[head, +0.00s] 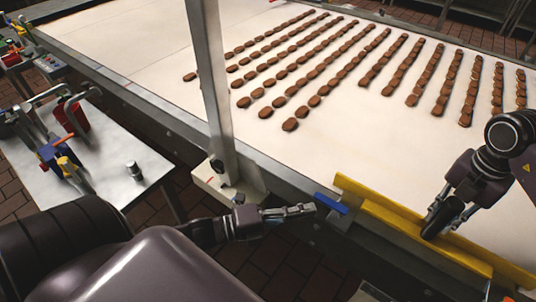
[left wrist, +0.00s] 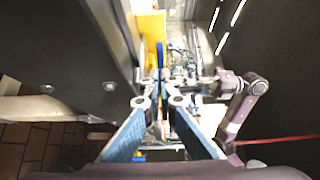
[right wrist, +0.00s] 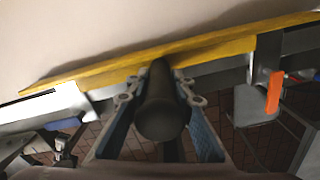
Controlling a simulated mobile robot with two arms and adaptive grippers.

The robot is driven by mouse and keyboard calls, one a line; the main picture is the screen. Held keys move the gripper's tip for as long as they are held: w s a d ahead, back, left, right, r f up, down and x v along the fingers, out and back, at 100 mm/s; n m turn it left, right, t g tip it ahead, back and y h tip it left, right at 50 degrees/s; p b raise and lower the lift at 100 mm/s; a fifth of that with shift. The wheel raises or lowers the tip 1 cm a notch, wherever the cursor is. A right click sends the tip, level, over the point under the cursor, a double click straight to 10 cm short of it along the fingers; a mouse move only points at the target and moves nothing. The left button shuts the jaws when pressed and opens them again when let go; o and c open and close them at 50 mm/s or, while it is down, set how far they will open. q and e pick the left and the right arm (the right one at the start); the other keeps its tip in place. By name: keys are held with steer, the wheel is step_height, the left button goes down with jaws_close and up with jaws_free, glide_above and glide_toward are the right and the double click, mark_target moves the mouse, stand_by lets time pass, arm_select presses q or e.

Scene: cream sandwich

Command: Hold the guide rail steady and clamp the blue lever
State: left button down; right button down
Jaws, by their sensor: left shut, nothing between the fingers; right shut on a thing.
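The yellow guide rail (head: 408,228) lies along the near edge of the white belt. It also shows in the right wrist view (right wrist: 235,45). My right gripper (head: 440,212) is at the rail, shut on a dark rounded knob (right wrist: 162,108), which fills the space between its fingers. The blue lever (head: 331,203) sticks out at the left end of the rail. My left gripper (head: 312,208) is shut and empty, with its tips just left of the lever in the head view. In the left wrist view the blue lever (left wrist: 160,58) stands straight beyond the fingertips; contact is unclear.
Rows of brown cream sandwiches lie on the white belt (head: 300,165). A metal post (head: 212,90) rises beside the belt, left of my left gripper. A side table (head: 110,185) with clamps stands at the left. An orange lever (right wrist: 273,92) shows in the right wrist view.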

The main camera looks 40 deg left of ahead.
mark_target(457, 202)
arm_select(q)
steer(key=v, duration=1.1)
steer(key=shift+s, duration=0.45)
arm_select(e)
steer(key=shift+s, duration=0.1)
steer(key=c, duration=1.5)
jaws_free()
arm_select(q)
steer(key=shift+r, duration=0.1)
arm_select(e)
steer(key=shift+r+p, duration=2.55)
steer(key=shift+r, duration=2)
arm_select(q)
step_height(457, 202, up, 5)
steer(key=shift+f, duration=0.1)
arm_select(e)
steer(key=shift+o, duration=0.5)
